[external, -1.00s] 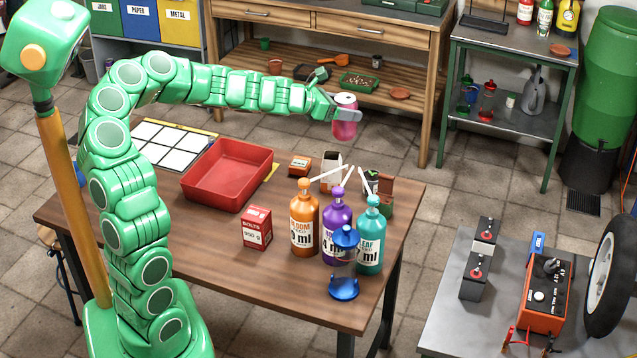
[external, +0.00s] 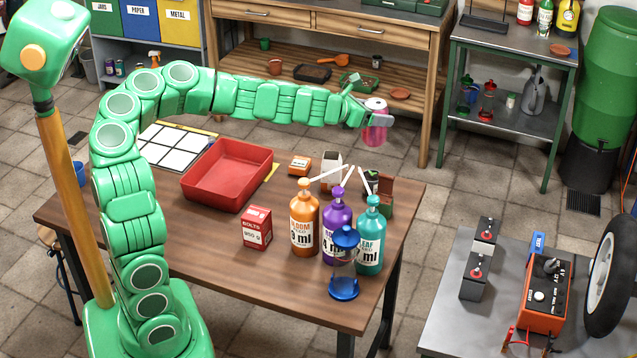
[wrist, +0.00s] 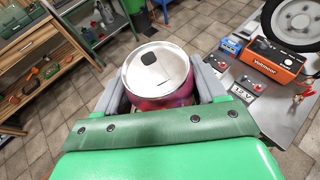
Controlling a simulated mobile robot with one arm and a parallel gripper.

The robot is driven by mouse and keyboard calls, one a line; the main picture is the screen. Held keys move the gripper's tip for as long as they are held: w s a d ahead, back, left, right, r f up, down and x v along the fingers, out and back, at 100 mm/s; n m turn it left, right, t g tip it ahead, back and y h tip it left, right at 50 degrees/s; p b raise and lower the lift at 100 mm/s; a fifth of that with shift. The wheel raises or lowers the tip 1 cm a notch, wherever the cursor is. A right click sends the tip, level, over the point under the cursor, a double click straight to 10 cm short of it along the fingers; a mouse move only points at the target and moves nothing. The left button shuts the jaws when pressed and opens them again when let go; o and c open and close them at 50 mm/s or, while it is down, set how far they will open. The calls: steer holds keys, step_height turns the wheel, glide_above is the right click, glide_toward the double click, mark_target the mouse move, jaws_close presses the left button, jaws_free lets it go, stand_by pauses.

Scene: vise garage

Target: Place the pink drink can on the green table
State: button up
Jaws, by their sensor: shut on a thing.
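My gripper (external: 378,120) is shut on the pink drink can (external: 376,135). The can is upright, held in the air past the far right corner of the brown table. In the wrist view the can's silver lid (wrist: 155,68) faces me between the two grey fingers. The green table (external: 510,47) has a green frame, a dark grey top and a lower shelf. It stands at the upper right, apart from the can. It also shows at the upper left of the wrist view (wrist: 113,22).
The green table's top holds a black tray (external: 484,22), several bottles (external: 545,18) and a brown dish (external: 560,49); its middle and front look clear. A wooden workbench (external: 330,40) stands left of it. A grey table (external: 445,320) with batteries is at lower right.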

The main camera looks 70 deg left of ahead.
steer(key=shift+w+d+r+n+y, duration=0.1)
steer(key=shift+w+d+n+y, duration=0.1)
steer(key=shift+w+d, duration=0.4)
steer(key=shift+w+d+n+y, duration=0.1)
steer(key=shift+w+d+y, duration=0.15)
steer(key=shift+d, duration=0.5)
steer(key=d+n+g+y, duration=0.2)
steer(key=d+n+y, duration=0.3)
steer(key=d, duration=1.9)
steer(key=s+d+n+g+y, duration=0.2)
steer(key=s+d, duration=0.4)
steer(key=d, duration=0.4)
step_height(320, 180, down, 23)
steer(key=shift+w+d+f, duration=0.35)
steer(key=shift+w+f, duration=1.85)
steer(key=shift+w, duration=0.15)
steer(key=shift+w+d+f, duration=0.4)
steer(key=shift+w+f, duration=1.75)
steer(key=shift+w, duration=0.15)
steer(key=shift+w+d+f, duration=0.35)
steer(key=shift+w+f, duration=1.85)
steer(key=shift+w, duration=0.15)
steer(key=shift+f, duration=0.1)
